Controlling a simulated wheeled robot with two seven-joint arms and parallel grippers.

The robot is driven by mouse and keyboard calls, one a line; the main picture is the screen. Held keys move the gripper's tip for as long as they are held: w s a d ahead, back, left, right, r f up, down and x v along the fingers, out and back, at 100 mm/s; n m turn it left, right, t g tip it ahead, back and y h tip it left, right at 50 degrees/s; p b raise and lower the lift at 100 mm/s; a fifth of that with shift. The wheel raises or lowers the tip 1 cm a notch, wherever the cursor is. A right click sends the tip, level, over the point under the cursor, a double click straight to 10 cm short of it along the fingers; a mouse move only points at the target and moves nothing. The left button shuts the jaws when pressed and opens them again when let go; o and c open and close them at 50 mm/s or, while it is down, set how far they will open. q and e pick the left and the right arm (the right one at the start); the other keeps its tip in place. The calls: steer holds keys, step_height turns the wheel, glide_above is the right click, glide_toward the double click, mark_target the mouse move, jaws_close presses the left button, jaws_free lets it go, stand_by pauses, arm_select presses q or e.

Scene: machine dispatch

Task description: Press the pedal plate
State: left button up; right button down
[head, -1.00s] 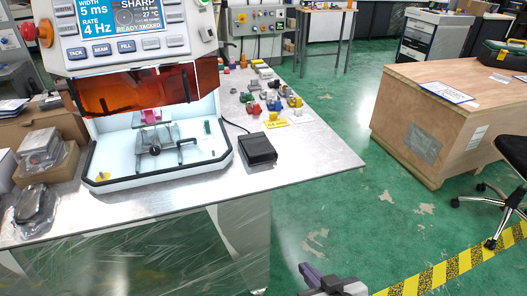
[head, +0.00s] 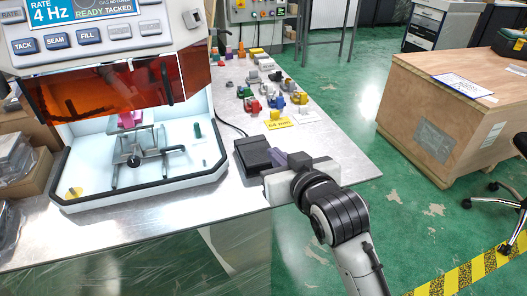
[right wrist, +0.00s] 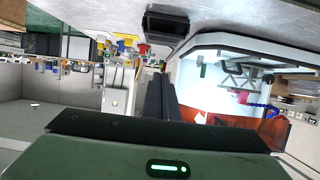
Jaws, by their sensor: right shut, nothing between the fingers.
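The pedal is a black box-shaped unit (head: 252,154) on the metal table, to the right of the machine, with a cable running behind it. My right gripper (head: 280,159) comes in from the lower right, shut and empty, its fingers at the pedal's right side. Part of the pedal is hidden behind the gripper, and I cannot tell whether they touch. In the right wrist view the pedal (right wrist: 179,22) shows as a dark box at the top, beyond the shut fingers (right wrist: 157,90). My left gripper is not in view.
The machine's white work chamber (head: 190,175) with an orange shield (head: 120,85) stands left of the pedal. Several small coloured parts and a yellow label (head: 279,124) lie behind it. A wooden crate (head: 430,130) stands on the floor at right.

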glide_above(264, 158)
steer(key=s, duration=0.2)
steer(key=f, duration=0.3)
steer(key=shift+s+a+f+b, duration=0.1)
steer(key=shift+s+f+b, duration=0.1)
steer(key=shift+b, duration=0.2)
step_height(264, 158, down, 3)
steer(key=shift+f, duration=0.6)
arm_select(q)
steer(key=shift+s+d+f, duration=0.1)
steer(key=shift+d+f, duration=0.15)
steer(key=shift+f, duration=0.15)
